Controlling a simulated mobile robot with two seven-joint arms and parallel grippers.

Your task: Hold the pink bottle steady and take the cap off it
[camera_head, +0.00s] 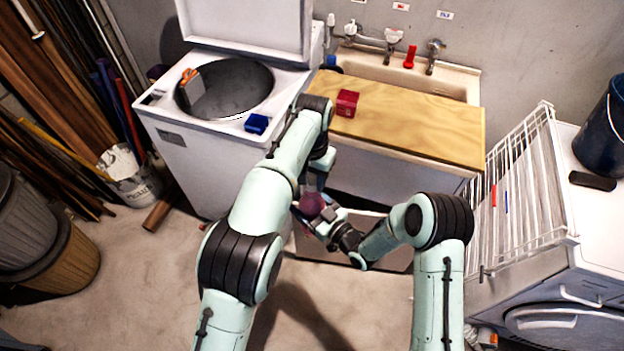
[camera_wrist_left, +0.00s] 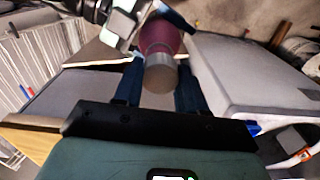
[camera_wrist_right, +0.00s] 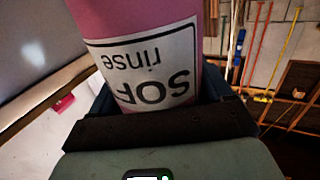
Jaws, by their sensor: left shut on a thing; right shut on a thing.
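The pink bottle (camera_head: 312,204) is held in the air in front of the sink counter, partly hidden by my arms. Its white label with dark lettering fills much of the right wrist view (camera_wrist_right: 150,68). My right gripper (camera_head: 318,222) is shut around the bottle's body. The grey-brown cap (camera_wrist_left: 160,76) is in line with the bottle's pink shoulder (camera_wrist_left: 162,36), with no gap visible between them. My left gripper (camera_wrist_left: 160,92) is shut on the cap, one dark finger on each side. In the head view the cap is hidden by the left arm.
A white top-loading washer (camera_head: 180,150) with its lid up stands at the left, a blue box (camera_head: 256,123) on its rim. A wooden board (camera_head: 425,125) bearing a red box (camera_head: 347,103) covers part of the sink. A white wire rack (camera_head: 520,200) stands at right.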

